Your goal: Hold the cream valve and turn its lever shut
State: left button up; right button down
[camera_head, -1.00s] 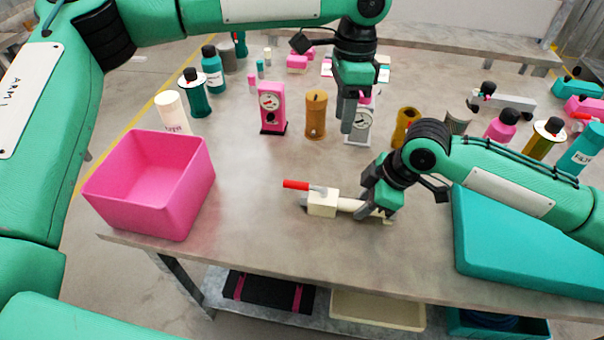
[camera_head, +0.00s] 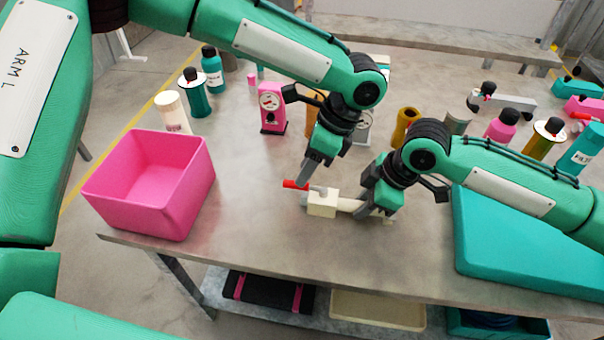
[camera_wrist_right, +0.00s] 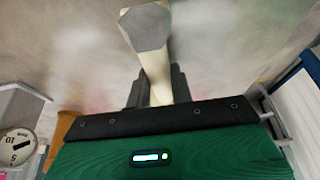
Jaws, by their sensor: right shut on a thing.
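The cream valve (camera_head: 322,204) lies low over the front middle of the table in the head view. Its red lever (camera_head: 295,185) sticks out to the left from the top of the body. My right gripper (camera_head: 368,210) is shut on the valve's right-hand end. In the right wrist view the cream pipe (camera_wrist_right: 157,80) with a grey hexagonal end (camera_wrist_right: 145,25) runs out from between the dark fingers. My left gripper (camera_head: 305,181) points down at the red lever from above, its fingertips very close to it. Whether they touch it, and how wide the jaws are, is unclear.
A pink bin (camera_head: 150,205) stands at the table's left front. A teal slab (camera_head: 520,250) lies at the right front. Bottles, a pink gauge stand (camera_head: 271,108) and a yellow-brown part (camera_head: 406,125) stand behind. The table between bin and valve is bare.

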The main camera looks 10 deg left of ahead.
aim_at(304, 188)
pick_arm(q)
jog(key=shift+x, duration=1.35)
grip_shut()
jog(key=shift+s+d, duration=0.1)
